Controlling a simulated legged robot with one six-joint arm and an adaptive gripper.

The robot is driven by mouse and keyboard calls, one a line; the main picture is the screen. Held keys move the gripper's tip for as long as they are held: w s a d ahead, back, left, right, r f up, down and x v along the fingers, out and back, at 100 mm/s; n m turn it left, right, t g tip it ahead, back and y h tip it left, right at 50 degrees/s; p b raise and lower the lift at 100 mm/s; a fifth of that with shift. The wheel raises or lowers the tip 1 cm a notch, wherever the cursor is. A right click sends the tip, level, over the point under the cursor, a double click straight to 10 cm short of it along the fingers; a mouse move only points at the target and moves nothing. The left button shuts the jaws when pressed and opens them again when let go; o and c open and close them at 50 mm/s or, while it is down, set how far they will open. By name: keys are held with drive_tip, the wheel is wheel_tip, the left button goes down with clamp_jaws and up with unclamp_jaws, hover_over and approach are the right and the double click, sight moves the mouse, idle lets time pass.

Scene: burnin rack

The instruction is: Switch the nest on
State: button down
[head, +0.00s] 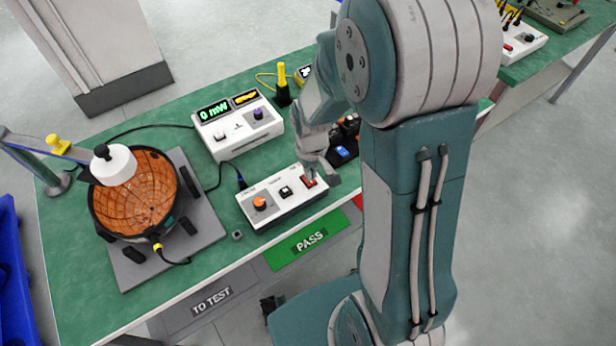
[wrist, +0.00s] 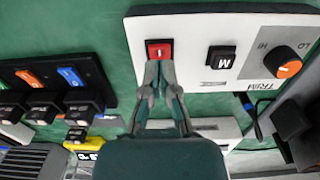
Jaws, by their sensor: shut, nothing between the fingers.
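The white control box (head: 282,200) lies on the green bench with an orange TRIM knob (head: 260,203), a black M button (head: 285,191) and a red rocker switch (head: 309,181). The switch also shows in the wrist view (wrist: 160,49), with a white mark. My gripper (wrist: 160,68) is shut and empty, its fingertips at the switch's near edge; I cannot tell whether they touch it. In the head view my gripper (head: 322,179) is beside the box's right end. A round nest (head: 136,198) with an orange grid lining stands on a grey plate, a white-capped part over it.
A white meter (head: 238,127) behind the box reads 0 mW in green. A black block with coloured rockers (wrist: 62,88) lies beside the box. Cables cross the bench. The PASS area (head: 308,240) and TO TEST area (head: 212,300) are clear.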

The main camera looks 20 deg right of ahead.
sight(310, 182)
drive_tip(key=shift+f, duration=1.05)
idle(0.6)
drive_tip(key=shift+r, duration=3.55)
drive_tip(key=s+r+m+t, duration=0.1)
drive_tip(key=s+r+t, duration=0.1)
drive_tip(key=s+r, duration=0.5)
drive_tip(key=s+r+m+t, duration=0.2)
drive_tip(key=s+r, duration=0.5)
drive_tip(key=r, duration=0.4)
drive_tip(key=shift+a+r+t, duration=0.15)
drive_tip(key=shift+r+t, duration=0.2)
drive_tip(key=shift+t, duration=0.45)
